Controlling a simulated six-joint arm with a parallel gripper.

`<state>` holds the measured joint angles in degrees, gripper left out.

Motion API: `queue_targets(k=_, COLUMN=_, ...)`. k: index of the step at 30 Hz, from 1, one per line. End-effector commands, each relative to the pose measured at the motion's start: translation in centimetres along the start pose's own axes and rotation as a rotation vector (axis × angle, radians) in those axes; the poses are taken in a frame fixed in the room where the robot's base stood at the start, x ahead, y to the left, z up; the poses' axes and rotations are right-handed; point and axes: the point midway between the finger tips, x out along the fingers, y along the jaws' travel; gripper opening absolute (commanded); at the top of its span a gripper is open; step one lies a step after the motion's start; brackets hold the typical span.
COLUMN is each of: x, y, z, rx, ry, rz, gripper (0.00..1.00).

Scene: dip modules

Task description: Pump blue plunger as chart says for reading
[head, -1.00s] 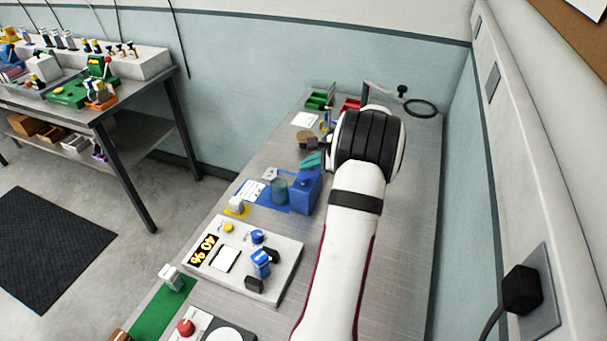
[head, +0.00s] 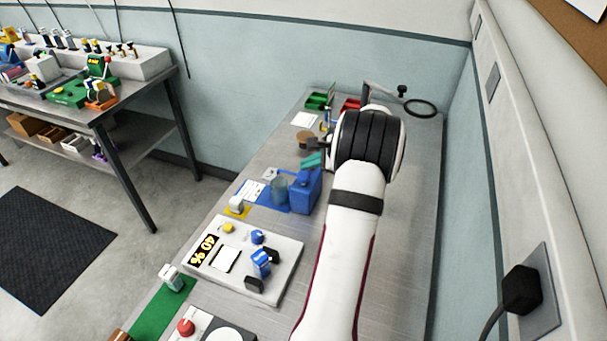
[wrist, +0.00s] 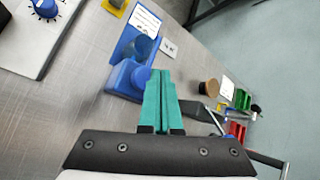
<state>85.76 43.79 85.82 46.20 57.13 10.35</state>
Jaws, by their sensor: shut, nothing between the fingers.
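A blue tank (head: 306,192) stands on a blue mat on the bench, with a clear bluish cup (head: 280,187) beside it. In the wrist view the blue tank (wrist: 122,80) carries a round blue knob-like part, which I take as the plunger (wrist: 141,76); my fingers partly cover this area. A printed white card (head: 250,190), possibly the chart, lies by the cup; its text is too small to read. My gripper (head: 306,163) has teal fingers, shut and empty, above the bench behind the tank in the head view. The fingers (wrist: 159,72) overlap the tank's edge in the wrist view; contact cannot be told.
A brown round object (wrist: 209,88), green bins (wrist: 241,99) and a red bin (wrist: 237,130) lie beyond. A wall bounds the bench's right side.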

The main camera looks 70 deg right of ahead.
Motion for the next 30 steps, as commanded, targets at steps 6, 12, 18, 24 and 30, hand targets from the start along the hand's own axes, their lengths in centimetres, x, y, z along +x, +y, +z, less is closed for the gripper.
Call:
queue_targets(k=6, x=0.00, y=0.00, z=0.00, rx=0.000, ry=0.000, rz=0.000, gripper=0.00)
queue_targets(k=12, x=0.00, y=0.00, z=0.00, rx=0.000, ry=0.000, rz=0.000, gripper=0.00)
queue_targets(k=18, x=0.07, y=0.06, z=-0.05, rx=0.000, ry=0.000, rz=0.000, gripper=0.00)
queue_targets(k=24, x=0.58, y=0.43, z=-0.39, rx=0.002, ry=-0.001, rz=0.001, gripper=0.00)
queue_targets(k=30, x=0.61, y=0.44, z=-0.42, rx=0.001, ry=0.000, rz=0.000, gripper=0.00)
